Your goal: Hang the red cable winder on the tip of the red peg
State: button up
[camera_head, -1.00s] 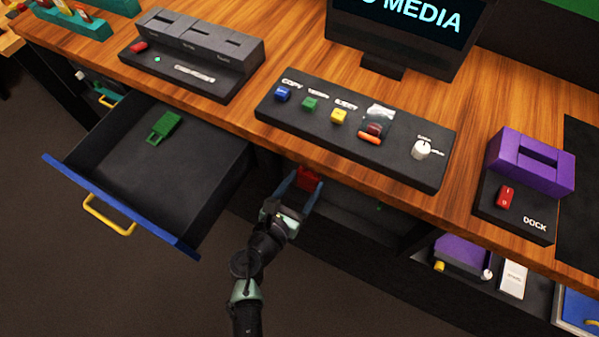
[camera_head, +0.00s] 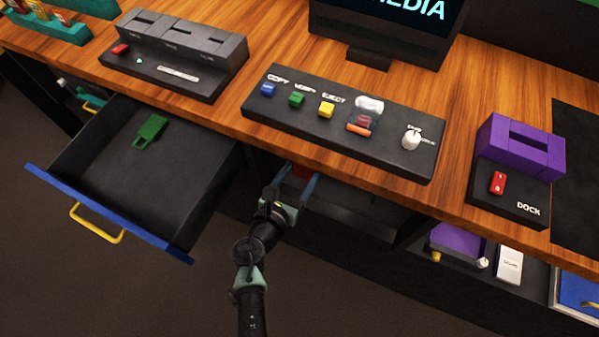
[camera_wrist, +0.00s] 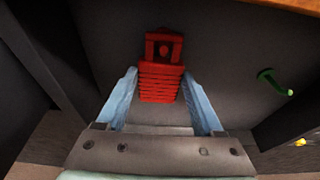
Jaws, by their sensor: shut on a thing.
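The red cable winder (camera_wrist: 161,88) has a ribbed body and a square, holed upper part. In the wrist view it stands upright between the fingers of my gripper (camera_wrist: 164,100), which is shut on it. In the head view my gripper (camera_head: 296,186) is under the desk's front edge, and only a little of the winder (camera_head: 301,171) shows. A small red round shape (camera_wrist: 164,50) shows inside the winder's opening. It may be the red peg's end; I cannot tell whether it is in the hole or behind it.
A green hooked peg (camera_wrist: 274,82) sticks out of the dark panel to the right. An open drawer (camera_head: 108,213) with a green winder (camera_head: 151,130) in it is left of my arm. The desk top (camera_head: 285,55) overhangs my gripper. A dark shelf with a purple box (camera_head: 458,240) is at right.

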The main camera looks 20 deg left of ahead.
jog(key=o, duration=1.4)
jog(key=p+v, duration=0.1)
jog(key=v, duration=1.2)
